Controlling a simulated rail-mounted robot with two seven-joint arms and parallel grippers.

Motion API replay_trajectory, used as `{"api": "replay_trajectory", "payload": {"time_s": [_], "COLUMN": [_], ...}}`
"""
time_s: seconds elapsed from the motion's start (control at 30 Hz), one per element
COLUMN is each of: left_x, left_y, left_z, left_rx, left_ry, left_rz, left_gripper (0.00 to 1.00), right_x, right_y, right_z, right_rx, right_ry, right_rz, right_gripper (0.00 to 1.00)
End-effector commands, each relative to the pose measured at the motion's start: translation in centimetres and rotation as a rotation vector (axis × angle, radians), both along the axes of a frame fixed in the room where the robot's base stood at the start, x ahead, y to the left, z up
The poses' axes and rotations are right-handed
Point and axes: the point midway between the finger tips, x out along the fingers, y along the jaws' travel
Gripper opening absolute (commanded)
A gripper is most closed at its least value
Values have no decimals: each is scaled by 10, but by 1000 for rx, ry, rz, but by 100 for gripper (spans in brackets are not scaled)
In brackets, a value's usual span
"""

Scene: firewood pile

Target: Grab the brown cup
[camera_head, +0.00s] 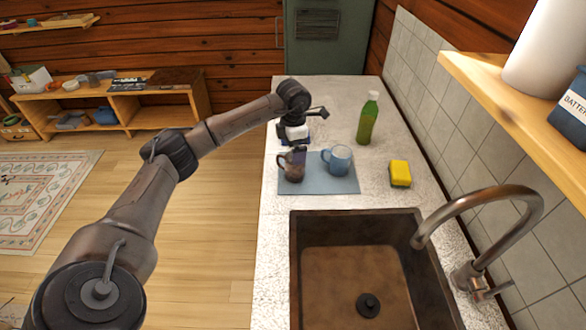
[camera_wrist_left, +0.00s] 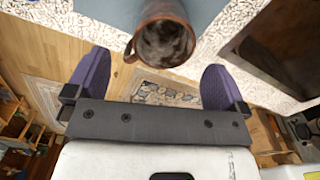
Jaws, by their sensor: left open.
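The brown cup (camera_head: 293,168) stands upright on a blue-grey mat (camera_head: 321,187) on the counter, with its handle toward the left. In the left wrist view the brown cup (camera_wrist_left: 165,38) shows at the top, just beyond the fingertips and near the middle of the gap. My left gripper (camera_head: 296,148) is over the back edge of the mat, right by the cup. Its two purple fingers (camera_wrist_left: 154,80) are apart with nothing between them. In the head view the gripper partly overlaps the cup's top. My right gripper is not in view.
A blue mug (camera_head: 338,160) stands on the mat, close to the right of the brown cup. A green bottle (camera_head: 368,119) stands behind it, and a yellow sponge (camera_head: 400,173) lies to the right. The sink (camera_head: 365,270) with its tap (camera_head: 480,220) is in front.

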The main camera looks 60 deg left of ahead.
Motion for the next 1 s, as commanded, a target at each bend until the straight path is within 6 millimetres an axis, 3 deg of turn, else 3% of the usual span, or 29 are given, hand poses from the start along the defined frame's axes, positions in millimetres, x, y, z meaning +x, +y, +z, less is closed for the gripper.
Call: {"api": "replay_trajectory", "payload": {"time_s": [0.33,0.6,1.0], "left_x": [-1,-2,-2], "left_y": [-4,-3,-3], "left_z": [-43,-46,-46], "left_rx": [-1,0,0], "left_ry": [0,0,0], "left_rz": [0,0,0], "left_gripper": [100,100,61], "right_x": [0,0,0], "right_y": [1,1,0], "right_z": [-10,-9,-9], "right_rx": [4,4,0], "right_ry": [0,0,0], "right_rz": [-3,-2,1], "right_gripper": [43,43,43]}}
